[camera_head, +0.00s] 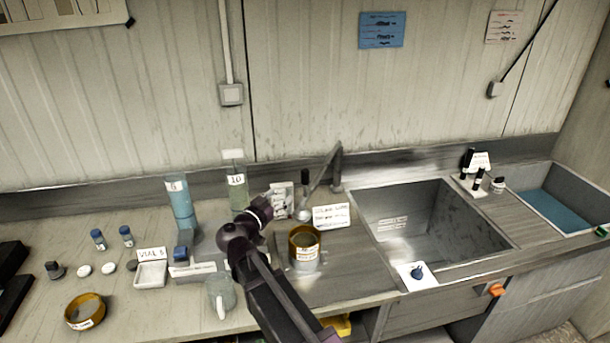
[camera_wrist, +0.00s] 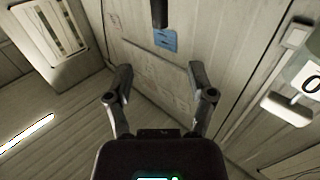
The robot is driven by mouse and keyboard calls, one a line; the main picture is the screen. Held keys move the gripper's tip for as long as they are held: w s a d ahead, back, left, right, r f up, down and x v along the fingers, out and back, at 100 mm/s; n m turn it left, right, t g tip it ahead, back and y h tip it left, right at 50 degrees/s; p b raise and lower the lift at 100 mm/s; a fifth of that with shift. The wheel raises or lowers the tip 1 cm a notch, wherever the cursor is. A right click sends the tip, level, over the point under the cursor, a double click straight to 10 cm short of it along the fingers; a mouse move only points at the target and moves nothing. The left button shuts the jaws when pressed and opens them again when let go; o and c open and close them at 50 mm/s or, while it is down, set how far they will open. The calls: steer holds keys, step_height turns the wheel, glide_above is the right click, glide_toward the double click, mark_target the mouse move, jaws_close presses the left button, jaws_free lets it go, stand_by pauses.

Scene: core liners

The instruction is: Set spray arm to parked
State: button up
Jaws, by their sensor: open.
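The spray arm (camera_head: 323,169) is a thin grey metal arm at the back of the counter, left of the sink. It slants down and left from an upright post (camera_head: 337,165) towards a round grey end. A short black upright piece (camera_head: 305,177) stands near its lower end. My gripper (camera_head: 279,201) is close by on the left, partly hidden and small there; contact cannot be told. In the wrist view my gripper (camera_wrist: 160,82) is open, with nothing between its fingers. A dark piece (camera_wrist: 160,13) shows beyond them at the top edge; I cannot tell what it is.
The sink (camera_head: 430,225) is right of the spray arm. A yellow-rimmed round container (camera_head: 304,253) and a white sign (camera_head: 331,216) stand close in front. Two tall cylinders (camera_head: 181,203) (camera_head: 238,190) stand left of my gripper. A mug (camera_head: 220,294) is nearer the front.

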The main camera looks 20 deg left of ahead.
mark_target(303, 176)
steer(key=x, duration=1.3)
steer(key=shift+w+d, duration=0.1)
steer(key=shift+w, duration=0.25)
jaws_close()
